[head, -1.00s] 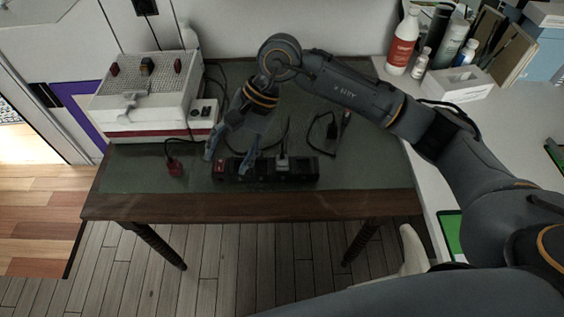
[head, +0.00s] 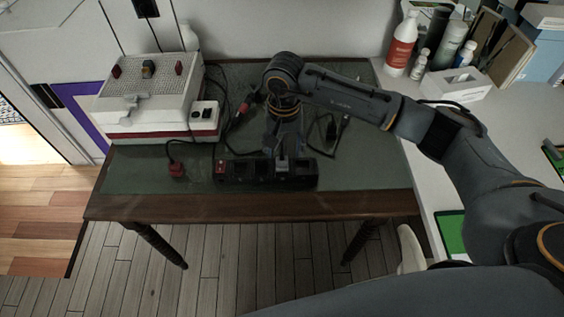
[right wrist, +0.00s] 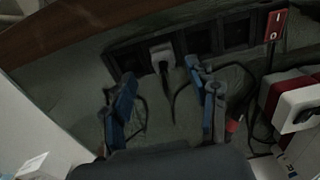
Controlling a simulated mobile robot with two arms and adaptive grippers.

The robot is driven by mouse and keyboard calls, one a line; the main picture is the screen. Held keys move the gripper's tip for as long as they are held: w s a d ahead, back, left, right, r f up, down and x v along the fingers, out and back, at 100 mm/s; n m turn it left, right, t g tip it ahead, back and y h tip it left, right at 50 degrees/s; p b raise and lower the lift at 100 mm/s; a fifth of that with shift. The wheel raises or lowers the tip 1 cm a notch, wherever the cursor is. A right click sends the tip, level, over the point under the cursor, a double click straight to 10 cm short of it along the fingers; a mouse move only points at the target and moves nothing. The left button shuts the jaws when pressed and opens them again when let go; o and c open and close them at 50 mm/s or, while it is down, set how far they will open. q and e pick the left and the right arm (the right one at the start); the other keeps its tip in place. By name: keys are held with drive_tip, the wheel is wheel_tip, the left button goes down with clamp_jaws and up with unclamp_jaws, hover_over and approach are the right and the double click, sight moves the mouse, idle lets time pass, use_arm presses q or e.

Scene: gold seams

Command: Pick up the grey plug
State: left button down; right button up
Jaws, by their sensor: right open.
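The grey plug (head: 282,164) sits in a socket of the black power strip (head: 236,184), right of its middle, near the table's front edge. It also shows in the right wrist view (right wrist: 161,55), with a dark cable running from it. My right gripper (head: 284,151) hangs just behind the plug in the head view, fingers pointing down. In the right wrist view its two blue fingers (right wrist: 167,92) are apart and empty, with the plug beyond their tips and roughly between them. My left gripper is not in view.
A red plug (head: 176,170) lies left of the strip, and a black plug (head: 331,130) lies to the right. A white device (head: 146,100) stands at the table's left. Loose cables lie behind the strip. Bottles (head: 403,45) stand on the white counter (head: 510,110).

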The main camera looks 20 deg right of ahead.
sight(282, 159)
wheel_tip(282, 159, down, 5)
drive_tip(key=shift+w+a+r+p, duration=0.1)
drive_tip(key=shift+w+a+p, duration=0.05)
drive_tip(key=shift+p, duration=0.5)
clamp_jaws()
